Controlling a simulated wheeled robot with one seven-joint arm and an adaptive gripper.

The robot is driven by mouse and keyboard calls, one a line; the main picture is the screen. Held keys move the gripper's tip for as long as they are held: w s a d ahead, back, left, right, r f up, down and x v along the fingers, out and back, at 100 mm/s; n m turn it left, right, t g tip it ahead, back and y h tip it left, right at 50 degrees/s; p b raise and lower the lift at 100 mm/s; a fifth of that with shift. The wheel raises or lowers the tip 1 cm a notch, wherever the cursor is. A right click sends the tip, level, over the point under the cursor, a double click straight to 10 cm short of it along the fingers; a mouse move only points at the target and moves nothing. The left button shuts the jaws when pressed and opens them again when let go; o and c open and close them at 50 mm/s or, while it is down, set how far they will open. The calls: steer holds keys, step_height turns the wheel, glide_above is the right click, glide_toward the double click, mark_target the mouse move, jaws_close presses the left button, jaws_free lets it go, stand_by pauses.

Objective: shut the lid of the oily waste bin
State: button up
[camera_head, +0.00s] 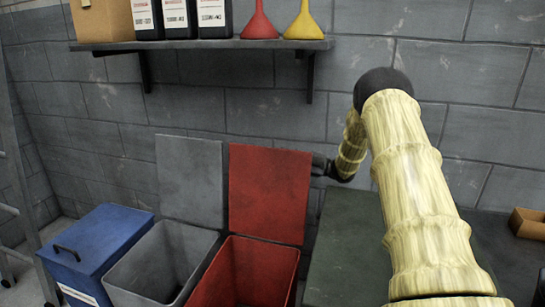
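A red bin (243,272) stands open in front of the wall with its red lid (268,195) raised upright behind it. A grey bin (158,264) to its left is also open, with its grey lid (190,180) upright. A blue bin (97,246) at the far left has its lid down, with a dark handle on it. No readable label shows which one is the oily waste bin. My gripper (320,166) is at the right edge of the red lid, near its upper part. Its fingers are dark, small and partly hidden, and contact cannot be told.
A shelf (215,45) on the wall holds dark bottles, a cardboard box (103,20), a red funnel (259,22) and a yellow funnel (304,22). A dark green surface (348,250) lies right of the red bin, under my arm. A ladder-like frame (22,205) stands far left.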

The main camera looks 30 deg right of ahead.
mark_target(274, 155)
steer(key=x, duration=0.4)
steer(key=shift+w+f, duration=0.1)
steer(key=shift+w, duration=0.05)
steer(key=shift+d, duration=0.1)
steer(key=shift+f, duration=0.1)
steer(key=shift+c, duration=0.3)
jaws_close()
